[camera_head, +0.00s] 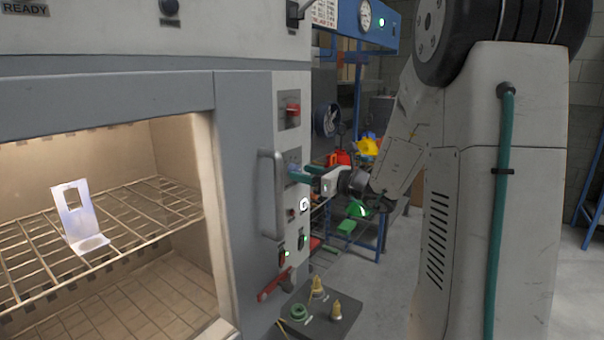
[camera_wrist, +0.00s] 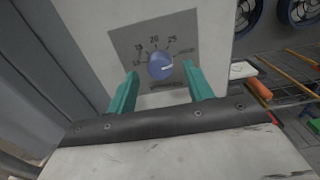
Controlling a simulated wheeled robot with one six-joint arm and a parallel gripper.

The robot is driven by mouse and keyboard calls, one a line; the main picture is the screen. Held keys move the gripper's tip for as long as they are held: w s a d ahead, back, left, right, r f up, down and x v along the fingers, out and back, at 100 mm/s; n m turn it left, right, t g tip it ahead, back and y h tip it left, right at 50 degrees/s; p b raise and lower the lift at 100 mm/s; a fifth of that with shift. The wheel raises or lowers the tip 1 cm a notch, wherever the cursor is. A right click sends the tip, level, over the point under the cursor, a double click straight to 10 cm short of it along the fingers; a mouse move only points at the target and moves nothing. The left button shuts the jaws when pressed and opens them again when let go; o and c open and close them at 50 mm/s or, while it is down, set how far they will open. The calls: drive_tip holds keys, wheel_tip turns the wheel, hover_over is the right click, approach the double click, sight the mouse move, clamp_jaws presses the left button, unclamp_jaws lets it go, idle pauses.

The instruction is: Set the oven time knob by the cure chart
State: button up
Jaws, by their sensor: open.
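A blue round knob (camera_wrist: 160,66) sits on a grey dial plate (camera_wrist: 128,42) in the wrist view. Printed numbers around it include 15, 20 and 25. Its white pointer mark points to the right, past the 25. My gripper (camera_wrist: 161,88) is open, with one teal finger on each side of the knob and a gap to both. In the head view my gripper (camera_head: 294,172) is at the oven's narrow control panel (camera_head: 292,82) and hides the blue knob. A white sheet with small print (camera_head: 325,12) hangs at the top; its text is unreadable.
A red knob (camera_head: 292,110) is above my gripper on the panel. A vertical door handle (camera_head: 270,195) stands close to its left. Lit switches and a red lever (camera_head: 273,285) are below. A bent metal bracket (camera_head: 77,217) stands on the oven rack (camera_head: 140,205).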

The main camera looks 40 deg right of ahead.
drive_tip(key=shift+w+a, duration=0.25)
drive_tip(key=shift+w, duration=0.45)
drive_tip(key=c, duration=1)
drive_tip(key=shift+o, duration=0.2)
drive_tip(key=shift+n, duration=0.4)
drive_tip(key=n, duration=0.3)
drive_tip(key=shift+d+n, duration=0.1)
drive_tip(key=shift+n, duration=1.9)
